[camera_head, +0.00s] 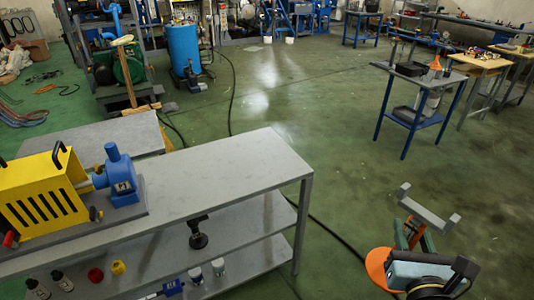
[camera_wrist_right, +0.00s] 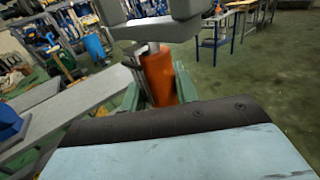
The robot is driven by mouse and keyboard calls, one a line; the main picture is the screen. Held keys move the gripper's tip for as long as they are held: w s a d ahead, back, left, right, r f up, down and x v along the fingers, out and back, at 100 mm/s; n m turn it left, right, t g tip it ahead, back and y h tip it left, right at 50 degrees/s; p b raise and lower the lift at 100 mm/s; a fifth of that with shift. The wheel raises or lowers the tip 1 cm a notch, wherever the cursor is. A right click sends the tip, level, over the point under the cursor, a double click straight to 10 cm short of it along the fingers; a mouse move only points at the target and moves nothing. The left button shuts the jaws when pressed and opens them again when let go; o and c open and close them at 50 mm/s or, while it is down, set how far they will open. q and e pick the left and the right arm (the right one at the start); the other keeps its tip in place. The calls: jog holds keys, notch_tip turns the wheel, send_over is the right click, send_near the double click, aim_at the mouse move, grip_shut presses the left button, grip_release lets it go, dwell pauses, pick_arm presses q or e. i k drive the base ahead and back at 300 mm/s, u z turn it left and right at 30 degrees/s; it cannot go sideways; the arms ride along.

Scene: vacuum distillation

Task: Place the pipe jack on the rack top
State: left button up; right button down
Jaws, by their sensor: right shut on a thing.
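The pipe jack (camera_head: 430,213) has a grey U-shaped head, an orange post and a round orange base. It shows at the lower right of the head view, and its post (camera_wrist_right: 158,78) fills the middle of the right wrist view. My right gripper (camera_head: 413,234), with green fingers, is shut around the post below the head. The jack is in the air to the right of the rack, apart from it. The grey rack top (camera_head: 225,175) spans the lower left of the head view. My left gripper is not in view.
A yellow and blue machine (camera_head: 60,190) occupies the rack top's left part; its right part is bare. Bottles, cups and a dark fixture (camera_head: 198,240) are on the lower shelves. A blue-legged table (camera_head: 415,85) stands behind. Open green floor lies between.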

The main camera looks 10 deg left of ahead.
aim_at(224, 166)
jog(key=u, duration=0.9)
jog(key=i, duration=0.8)
jog(key=u, duration=0.8)
